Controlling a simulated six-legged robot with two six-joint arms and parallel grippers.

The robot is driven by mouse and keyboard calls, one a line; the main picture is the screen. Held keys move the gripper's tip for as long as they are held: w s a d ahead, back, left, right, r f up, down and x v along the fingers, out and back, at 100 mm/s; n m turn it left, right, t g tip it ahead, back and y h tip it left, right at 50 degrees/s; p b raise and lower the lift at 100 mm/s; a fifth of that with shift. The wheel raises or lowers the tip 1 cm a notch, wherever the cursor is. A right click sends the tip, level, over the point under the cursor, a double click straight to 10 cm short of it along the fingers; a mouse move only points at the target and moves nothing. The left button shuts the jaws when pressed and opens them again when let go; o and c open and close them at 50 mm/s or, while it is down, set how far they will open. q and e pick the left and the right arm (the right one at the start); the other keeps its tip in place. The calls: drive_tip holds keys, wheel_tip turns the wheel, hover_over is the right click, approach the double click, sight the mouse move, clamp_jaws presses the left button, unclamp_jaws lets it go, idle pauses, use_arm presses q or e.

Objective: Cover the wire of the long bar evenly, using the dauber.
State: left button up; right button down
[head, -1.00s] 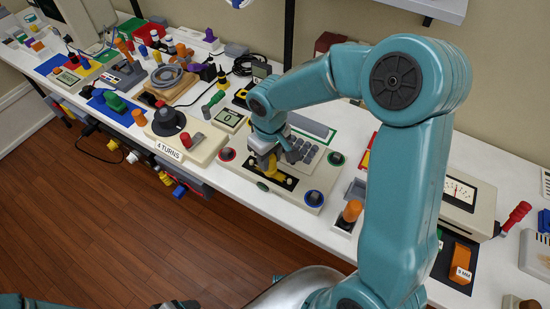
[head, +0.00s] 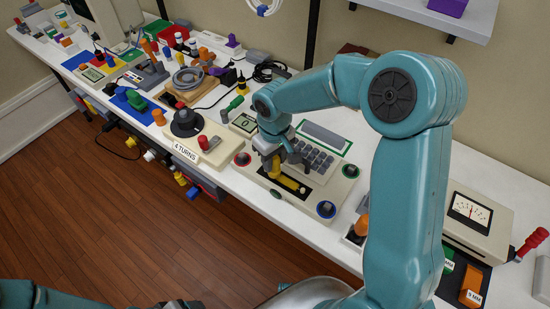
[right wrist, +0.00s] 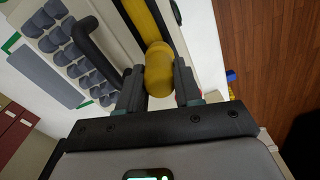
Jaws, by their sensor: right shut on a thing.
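My right gripper (head: 274,158) is shut on a yellow cylindrical piece with a rounded end, which I take to be the dauber (right wrist: 159,70). It is held above the black slot of a beige keyboard unit. The long bar looks like the yellow strip (head: 291,184) lying in this slot; it also shows in the right wrist view (right wrist: 141,16). The wire is too small to make out, and I cannot tell if the held piece touches the bar. Only a dark bit of what may be my left gripper shows at the head view's bottom edge; its jaws are hidden.
Grey keys (head: 318,160) stand behind the slot. Red (head: 242,159) and blue (head: 326,208) ringed knobs flank it. An orange-handled piece (head: 361,226) stands at right, partly behind my arm. The "4 TURNS" unit (head: 187,152) is at left; a meter box (head: 480,222) is at right.

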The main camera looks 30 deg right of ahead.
drive_tip(key=shift+s+d+b, duration=0.3)
drive_tip(key=shift+s+d, duration=0.05)
drive_tip(key=shift+s, duration=0.45)
drive_tip(key=shift+s+d+b, duration=0.3)
drive_tip(key=shift+s, duration=0.45)
wheel_tip(320, 180, up, 6)
drive_tip(key=p, duration=0.4)
drive_tip(key=shift+p, duration=0.3)
